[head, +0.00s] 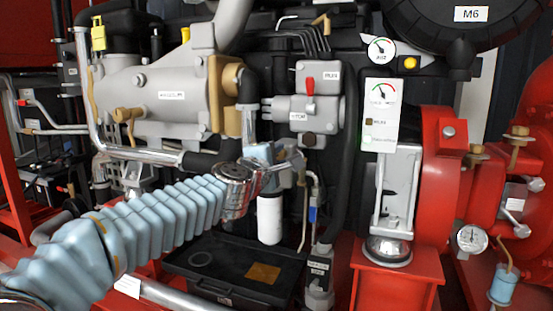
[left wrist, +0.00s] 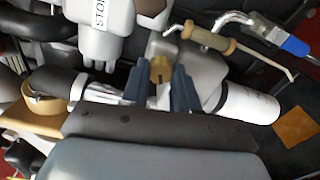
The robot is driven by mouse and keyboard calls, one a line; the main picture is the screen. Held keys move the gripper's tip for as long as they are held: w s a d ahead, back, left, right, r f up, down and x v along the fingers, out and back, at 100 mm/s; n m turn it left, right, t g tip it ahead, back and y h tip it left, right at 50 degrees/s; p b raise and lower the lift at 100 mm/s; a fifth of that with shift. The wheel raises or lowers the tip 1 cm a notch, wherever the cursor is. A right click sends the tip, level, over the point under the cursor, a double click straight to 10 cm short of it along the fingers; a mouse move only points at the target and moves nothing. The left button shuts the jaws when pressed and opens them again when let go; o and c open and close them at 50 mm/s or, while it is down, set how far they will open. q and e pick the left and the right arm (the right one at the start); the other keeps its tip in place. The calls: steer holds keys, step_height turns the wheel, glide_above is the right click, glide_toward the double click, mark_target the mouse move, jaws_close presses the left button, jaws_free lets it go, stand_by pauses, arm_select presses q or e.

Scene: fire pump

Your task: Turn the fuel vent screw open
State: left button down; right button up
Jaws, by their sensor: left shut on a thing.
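The fuel vent screw appears to be the brass-coloured knob with a dark slot (left wrist: 160,70) in the left wrist view. It sits on a grey housing above the white filter cylinder (left wrist: 248,104). My left gripper (left wrist: 160,88) has its two dark fingers on either side of the knob, shut on it. In the head view my left gripper (head: 284,158) reaches the engine just above the white filter cylinder (head: 270,220), and the screw is hidden there. My right gripper is not in view.
A thin bent pipe with a tan sleeve (left wrist: 208,38) runs close by. A black tray (head: 225,262) lies below. A red stand (head: 395,280) is at right.

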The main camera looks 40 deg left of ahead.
arm_select(q)
steer(key=shift+n, duration=0.6)
steer(key=shift+f, duration=0.1)
steer(key=c, duration=0.9)
jaws_free()
steer(key=shift+o, duration=0.2)
steer(key=p+v, duration=0.3)
steer(key=v, duration=1.1)
steer(key=shift+a, duration=0.1)
